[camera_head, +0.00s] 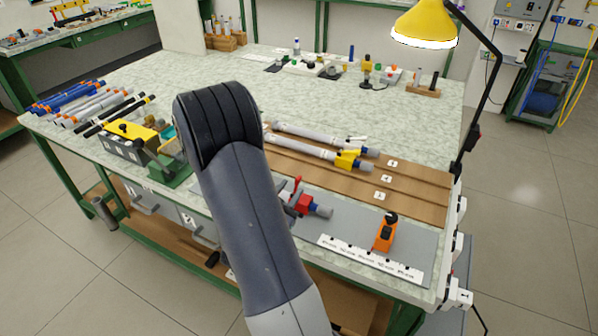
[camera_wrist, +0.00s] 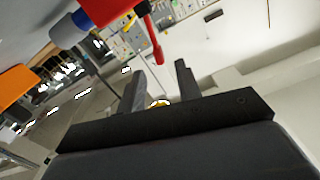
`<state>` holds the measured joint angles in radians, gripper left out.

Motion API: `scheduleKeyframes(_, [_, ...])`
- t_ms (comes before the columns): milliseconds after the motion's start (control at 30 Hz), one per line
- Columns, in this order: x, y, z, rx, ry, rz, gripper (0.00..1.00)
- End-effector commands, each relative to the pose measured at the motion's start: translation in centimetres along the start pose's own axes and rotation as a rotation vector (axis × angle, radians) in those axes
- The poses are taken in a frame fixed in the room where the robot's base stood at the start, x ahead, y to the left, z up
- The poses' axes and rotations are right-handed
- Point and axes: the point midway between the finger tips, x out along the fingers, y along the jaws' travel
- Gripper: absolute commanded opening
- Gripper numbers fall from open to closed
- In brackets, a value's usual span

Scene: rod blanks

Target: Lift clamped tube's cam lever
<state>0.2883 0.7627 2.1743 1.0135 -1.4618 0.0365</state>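A red clamp (camera_head: 304,203) sits on a tube (camera_head: 323,211) with a blue and grey end at the front of the table, partly hidden behind my arm. Its thin red cam lever (camera_head: 297,184) stands up from it. In the wrist view the red clamp (camera_wrist: 108,8) is at the top, with the tube's blue and grey end (camera_wrist: 66,33) to its left. The lever (camera_wrist: 154,42) points toward the space between the fingers of my gripper (camera_wrist: 161,80). The fingers are open and apart, with nothing between them.
Behind are two grey tubes (camera_head: 310,132) on a brown board (camera_head: 415,185), one with a yellow clamp (camera_head: 347,160). An orange device (camera_head: 385,232) and a white scale strip (camera_head: 370,259) lie to the right. A yellow-black device (camera_head: 130,140) stands left of my arm.

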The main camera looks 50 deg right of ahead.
Motion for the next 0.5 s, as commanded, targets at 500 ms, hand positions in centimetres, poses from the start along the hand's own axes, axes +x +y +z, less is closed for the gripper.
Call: scheduleKeyframes(500, [7.3,0.0,-0.1,0.001,0.0,0.0,0.33])
